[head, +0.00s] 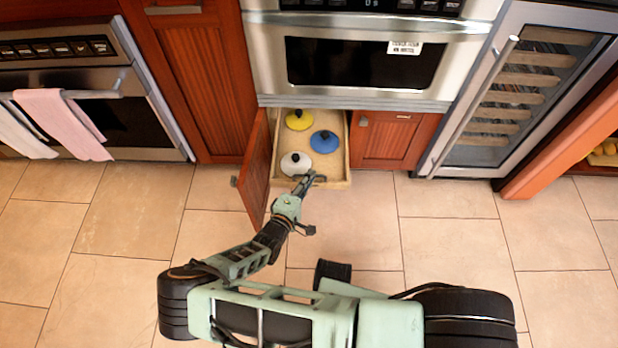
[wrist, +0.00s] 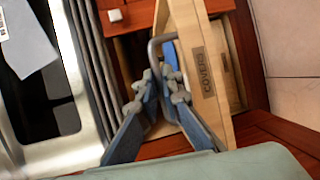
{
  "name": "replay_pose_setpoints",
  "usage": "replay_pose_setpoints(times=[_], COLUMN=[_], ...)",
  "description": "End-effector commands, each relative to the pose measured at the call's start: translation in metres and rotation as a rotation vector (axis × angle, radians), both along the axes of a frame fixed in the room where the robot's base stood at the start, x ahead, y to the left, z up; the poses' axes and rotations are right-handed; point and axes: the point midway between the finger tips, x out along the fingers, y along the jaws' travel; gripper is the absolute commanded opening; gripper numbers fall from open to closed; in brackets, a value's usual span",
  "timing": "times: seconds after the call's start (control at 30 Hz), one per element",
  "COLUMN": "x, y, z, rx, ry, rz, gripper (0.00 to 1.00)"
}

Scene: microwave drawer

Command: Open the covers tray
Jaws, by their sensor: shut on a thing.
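The covers tray (head: 338,178) is a light wooden pull-out drawer in the cabinet under the microwave, and it stands out from the cabinet. It holds a yellow lid (head: 299,119), a blue lid (head: 324,142) and a white lid (head: 295,164). In the wrist view the tray's front board (wrist: 219,117) carries a "COVERS" label (wrist: 203,72) and a grey bar handle (wrist: 153,47). My gripper (head: 304,181) is at the tray's front edge. In the wrist view my gripper (wrist: 164,84) is shut on the handle. Its exact contact is partly hidden by the fingers.
The left cabinet door (head: 256,170) stands open beside the tray; the right door (head: 388,140) is shut. The microwave (head: 365,62) is above. A wine cooler (head: 505,90) stands right, an oven with towels (head: 62,120) left. The tiled floor (head: 350,225) before the tray is clear.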

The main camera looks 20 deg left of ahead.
Motion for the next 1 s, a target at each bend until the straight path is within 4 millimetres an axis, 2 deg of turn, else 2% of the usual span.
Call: replay_pose_setpoints(times=[0.2,0.47,0.73,0.77,0.8,1.0], x=[-0.004,-0.033,-0.034,-0.034,-0.034,-0.033], y=[0.000,-0.007,-0.007,-0.007,-0.007,-0.007], z=[-0.003,-0.002,-0.005,-0.005,-0.005,-0.004], rx=[0.001,0.000,0.001,0.001,0.001,0.000], ry=[0.009,0.011,0.012,0.012,0.012,0.008], rz=[0.001,0.003,0.001,0.001,0.001,0.001], gripper=[0.00,0.00,0.00,0.10,0.14,0.14])
